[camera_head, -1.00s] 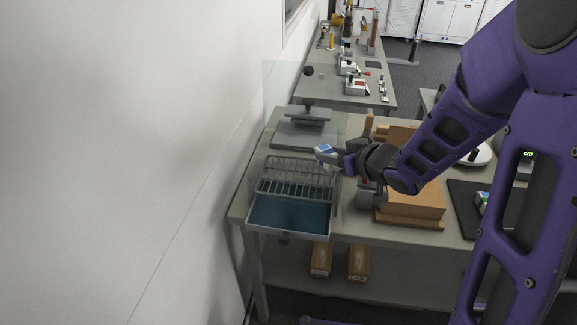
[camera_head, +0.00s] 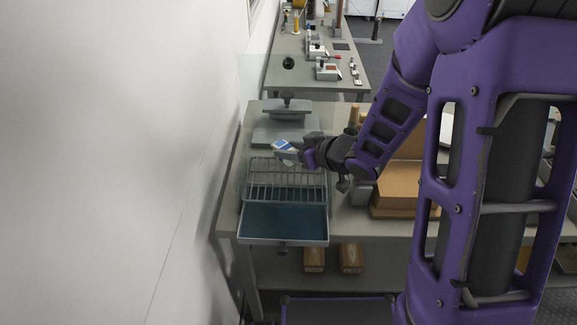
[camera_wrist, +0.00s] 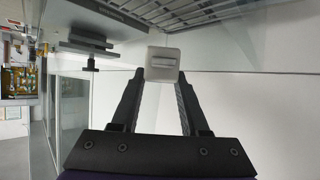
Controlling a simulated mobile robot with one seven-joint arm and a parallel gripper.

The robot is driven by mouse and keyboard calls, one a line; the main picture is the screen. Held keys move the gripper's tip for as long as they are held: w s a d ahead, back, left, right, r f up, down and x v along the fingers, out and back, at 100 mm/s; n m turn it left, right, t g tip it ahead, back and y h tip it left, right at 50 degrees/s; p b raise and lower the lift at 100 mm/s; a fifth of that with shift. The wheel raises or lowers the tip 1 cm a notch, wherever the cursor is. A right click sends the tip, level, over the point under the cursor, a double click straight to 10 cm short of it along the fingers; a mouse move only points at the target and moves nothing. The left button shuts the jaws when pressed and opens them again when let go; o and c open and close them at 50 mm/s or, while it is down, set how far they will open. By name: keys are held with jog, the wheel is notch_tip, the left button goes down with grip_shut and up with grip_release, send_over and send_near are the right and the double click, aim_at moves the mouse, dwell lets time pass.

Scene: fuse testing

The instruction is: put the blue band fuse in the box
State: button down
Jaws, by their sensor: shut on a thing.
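My gripper (camera_head: 300,154) is shut on a white fuse with a blue patch (camera_head: 284,146), held above the back of a wire rack. In the wrist view my gripper (camera_wrist: 160,76) has its two fingertips on either side of the white fuse (camera_wrist: 162,58); the blue band does not show there. A grey open box with a blue inside (camera_head: 283,240) sits at the left front of the table, and its blue floor looks empty. The wire rack (camera_head: 270,193) stands over its back part, below and in front of the fuse.
A grey press-like stand (camera_head: 275,133) is behind the rack. A brown cardboard box (camera_head: 398,182) stands to the right. Two small brown boxes (camera_head: 314,259) lie on the lower shelf. A clear panel and a white wall (camera_head: 130,160) bound the left side.

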aim_at(290, 164)
jog(key=shift+f+b, duration=0.45)
jog(key=shift+f, duration=1.95)
